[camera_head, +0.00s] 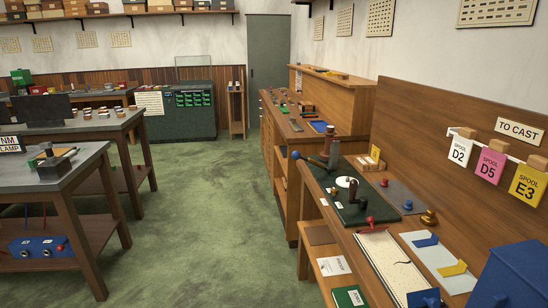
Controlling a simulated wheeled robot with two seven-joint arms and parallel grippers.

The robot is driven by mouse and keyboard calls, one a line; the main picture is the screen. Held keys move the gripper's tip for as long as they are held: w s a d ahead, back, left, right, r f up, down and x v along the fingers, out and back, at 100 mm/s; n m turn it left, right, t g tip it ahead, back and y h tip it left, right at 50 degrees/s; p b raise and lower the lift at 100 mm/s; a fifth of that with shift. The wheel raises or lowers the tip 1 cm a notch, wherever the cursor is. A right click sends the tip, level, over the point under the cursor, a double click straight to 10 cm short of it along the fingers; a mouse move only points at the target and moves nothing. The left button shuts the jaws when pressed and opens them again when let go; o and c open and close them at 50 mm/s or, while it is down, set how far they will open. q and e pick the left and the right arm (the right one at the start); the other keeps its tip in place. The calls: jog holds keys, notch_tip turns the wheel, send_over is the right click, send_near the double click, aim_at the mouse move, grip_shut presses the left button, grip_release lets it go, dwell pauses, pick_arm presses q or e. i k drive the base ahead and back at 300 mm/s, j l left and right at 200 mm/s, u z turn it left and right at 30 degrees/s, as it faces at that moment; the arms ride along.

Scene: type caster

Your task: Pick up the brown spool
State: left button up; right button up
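No clearly recognisable brown spool shows. A dark brown upright piece (357,196) stands on the dark green board (338,212) on the right bench; I cannot tell whether it is a spool or a crank. A small brass-coloured round piece (429,217) sits farther right on the same bench. A white tag (460,151), a pink tag (490,162) and a yellow tag (526,184), marked SPOOL D2, D5 and E3, hang from a rail below a TO CAST sign (519,131). Neither of my grippers is in view.
The right wooden bench (320,239) holds a white sheet (390,262), blue and yellow angled pieces, and a blue box (512,275) at its near end. Grey-topped tables (84,160) stand at left. The green floor (205,215) between them is clear.

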aim_at(330, 132)
jog(key=i+j+z, duration=0.1)
jog(key=i, duration=0.9)
jog(key=i+j, duration=0.15)
jog(key=i, duration=0.85)
jog(key=l+z, duration=0.05)
